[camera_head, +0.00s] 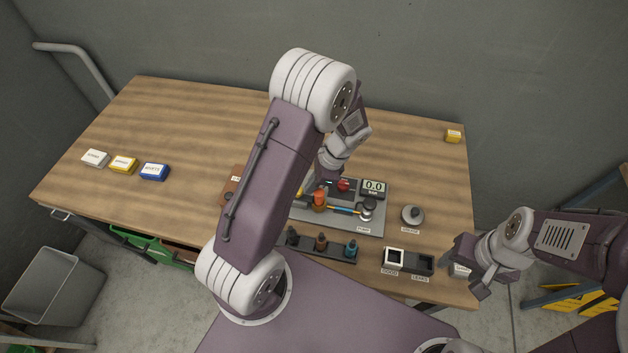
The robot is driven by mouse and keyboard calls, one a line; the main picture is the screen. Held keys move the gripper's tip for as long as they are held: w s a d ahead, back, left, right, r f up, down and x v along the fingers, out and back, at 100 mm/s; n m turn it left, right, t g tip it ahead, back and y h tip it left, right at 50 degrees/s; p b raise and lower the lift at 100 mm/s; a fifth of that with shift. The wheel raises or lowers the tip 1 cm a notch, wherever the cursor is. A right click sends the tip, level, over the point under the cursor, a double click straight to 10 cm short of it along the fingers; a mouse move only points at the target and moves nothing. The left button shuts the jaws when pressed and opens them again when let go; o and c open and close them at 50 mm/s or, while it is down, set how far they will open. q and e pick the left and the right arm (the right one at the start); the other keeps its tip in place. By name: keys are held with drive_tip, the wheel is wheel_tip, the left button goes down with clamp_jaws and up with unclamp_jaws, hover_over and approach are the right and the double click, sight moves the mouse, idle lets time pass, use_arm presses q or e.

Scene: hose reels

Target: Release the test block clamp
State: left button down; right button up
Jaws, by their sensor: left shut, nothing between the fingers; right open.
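A grey test board (372,228) lies on the wooden table (200,110). It carries an orange-red part (319,199), a red knob (344,185), a blue and yellow rod (345,208) and a display (373,188) reading 0.0. My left gripper (314,186) is shut and empty, low over the back of the board beside the orange-red part. My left arm hides the board's left part, and I cannot make out the clamp or tell whether the fingers touch anything. My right gripper (466,270) is open at the table's front right edge, away from the board.
In front of the board is a rack (325,250) with several coloured fittings. The back left is clear.

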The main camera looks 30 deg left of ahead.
use_arm(q)
drive_tip(key=shift+s+r, duration=0.1)
drive_tip(key=shift+s, duration=0.1)
drive_tip(key=a, duration=0.3)
drive_tip(key=shift+s+a, duration=0.25)
drive_tip(key=shift+s, duration=0.05)
drive_tip(key=shift+d, duration=0.15)
drive_tip(key=shift+r+p, duration=0.1)
drive_tip(key=shift+p, duration=0.2)
drive_tip(key=shift+r+p, duration=0.35)
drive_tip(key=p+v, duration=0.8)
drive_tip(key=v, duration=0.1)
drive_tip(key=shift+w+d, duration=0.15)
drive_tip(key=shift+d, duration=0.1)
drive_tip(key=shift+a, duration=0.1)
